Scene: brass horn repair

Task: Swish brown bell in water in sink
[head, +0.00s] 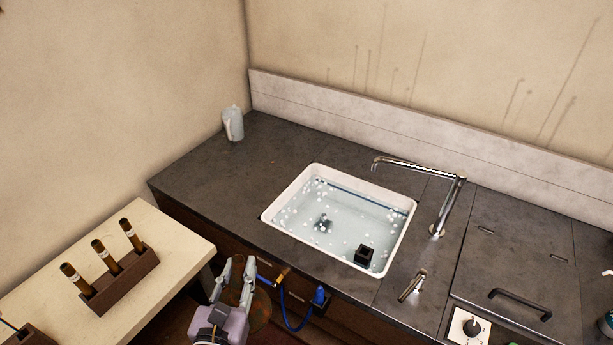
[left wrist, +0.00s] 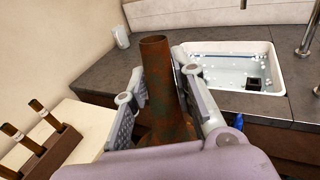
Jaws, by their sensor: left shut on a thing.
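The brown bell (left wrist: 160,75), a rusty tapering tube, stands roughly upright between the fingers of my left gripper (left wrist: 160,85) in the left wrist view. The gripper is shut on it. In the head view the left gripper (head: 238,270) is in front of the counter, below and left of the sink. The bell's brown flare (head: 261,309) shows partly beside it; the rest is hidden. The white-rimmed sink (head: 288,190) holds clear water (head: 345,222) with white suds. The bell is outside the sink. My right gripper is not in view.
A dark block (head: 363,255) and a drain (head: 323,222) are in the sink. A chrome faucet (head: 440,205) stands to its right. A blue hose (head: 284,312) hangs at the counter front. A brown rack (head: 122,282) is on the left table. A white pitcher (head: 233,124) stands behind.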

